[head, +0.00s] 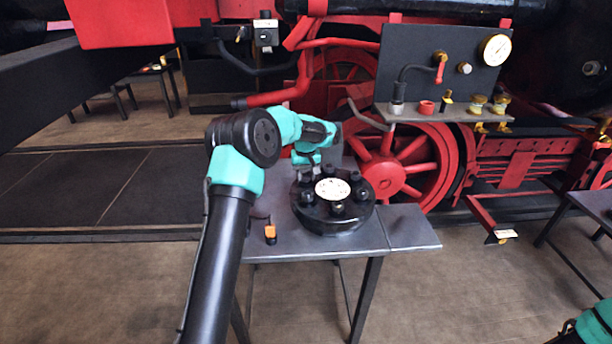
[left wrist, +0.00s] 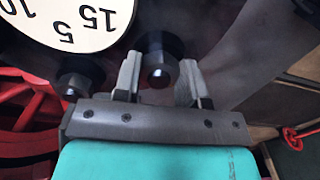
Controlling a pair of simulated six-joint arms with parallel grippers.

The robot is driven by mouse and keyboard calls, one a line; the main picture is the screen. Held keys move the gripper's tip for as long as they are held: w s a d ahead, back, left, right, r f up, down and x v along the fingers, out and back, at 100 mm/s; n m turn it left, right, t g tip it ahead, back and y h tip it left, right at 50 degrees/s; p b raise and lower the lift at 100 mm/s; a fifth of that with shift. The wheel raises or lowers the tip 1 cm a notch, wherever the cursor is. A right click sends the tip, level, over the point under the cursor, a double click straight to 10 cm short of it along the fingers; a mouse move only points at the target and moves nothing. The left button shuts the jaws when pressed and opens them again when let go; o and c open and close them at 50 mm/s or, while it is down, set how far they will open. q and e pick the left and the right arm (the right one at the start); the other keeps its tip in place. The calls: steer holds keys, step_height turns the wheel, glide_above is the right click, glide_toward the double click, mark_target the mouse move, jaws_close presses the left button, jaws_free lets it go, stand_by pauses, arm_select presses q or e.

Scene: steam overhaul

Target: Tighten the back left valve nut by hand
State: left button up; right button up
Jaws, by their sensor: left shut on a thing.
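The valve (head: 338,222) is a black round body with a white dial face (head: 332,190) and several dark nuts around its rim. It sits on the small grey table. My left gripper (head: 306,176) reaches down at the valve's back left. In the left wrist view my left gripper (left wrist: 161,72) has one finger on each side of the back left nut (left wrist: 160,60) and is shut on it. In the head view the gripper mostly hides that nut. My right gripper is out of view; only part of my right arm shows at the bottom right.
Another nut (left wrist: 72,84) stands left of the gripper in the left wrist view. An orange-topped item (head: 270,235) is on the table's (head: 412,228) left part. A dark panel (head: 428,62) with a gauge and fittings stands behind, before the red locomotive wheels. The table's right end is bare.

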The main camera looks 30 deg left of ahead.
arm_select(q)
steer(key=shift+m, duration=0.4)
steer(key=o, duration=0.9)
steer(key=shift+o, duration=0.2)
step_height(320, 180, up, 18)
steer(key=shift+f, duration=0.25)
stand_by(0.4)
